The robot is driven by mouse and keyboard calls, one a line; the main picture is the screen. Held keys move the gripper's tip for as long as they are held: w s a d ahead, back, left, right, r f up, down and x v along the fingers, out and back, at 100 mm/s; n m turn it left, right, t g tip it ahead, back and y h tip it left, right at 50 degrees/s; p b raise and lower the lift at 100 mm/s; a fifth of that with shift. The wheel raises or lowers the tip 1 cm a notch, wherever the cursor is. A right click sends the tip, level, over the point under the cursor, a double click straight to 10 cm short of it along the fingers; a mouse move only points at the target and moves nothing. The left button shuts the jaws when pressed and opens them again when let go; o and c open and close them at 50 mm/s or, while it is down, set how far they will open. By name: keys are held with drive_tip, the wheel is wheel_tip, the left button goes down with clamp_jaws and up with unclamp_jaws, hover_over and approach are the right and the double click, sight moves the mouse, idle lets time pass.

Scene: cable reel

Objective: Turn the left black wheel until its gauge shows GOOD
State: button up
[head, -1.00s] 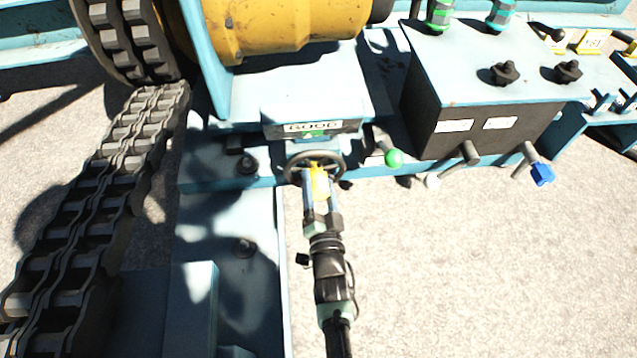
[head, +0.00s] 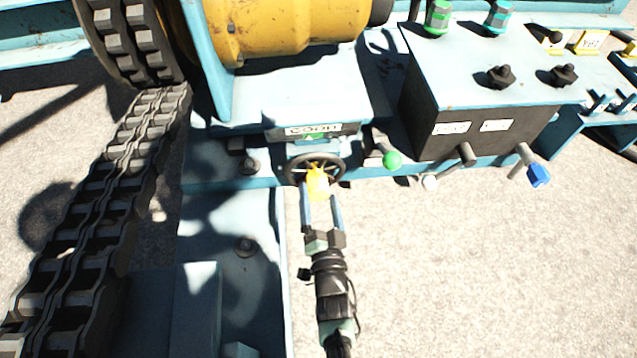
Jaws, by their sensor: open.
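The black wheel (head: 292,172) is mounted on the blue frame, with a yellow piece (head: 317,183) at its near side. Just above it, the gauge (head: 313,131) has a white label that looks like GOOD, with a green patch and a small arrow mark under it. My gripper (head: 320,212) is at the wheel's near side. Its two fingers are apart and point at the wheel, one on each side of the yellow piece. The fingers look clear of the rim, though I cannot tell whether a tip touches the yellow piece.
A control box (head: 470,100) with knobs and levers, one blue-tipped (head: 539,175), is further right. A heavy chain (head: 90,220) runs down the left. Open ground lies at lower right.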

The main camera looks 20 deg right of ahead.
drive_tip(key=p+v, duration=0.3)
drive_tip(key=v, duration=0.6)
drive_tip(key=shift+s, duration=0.3)
idle(1.0)
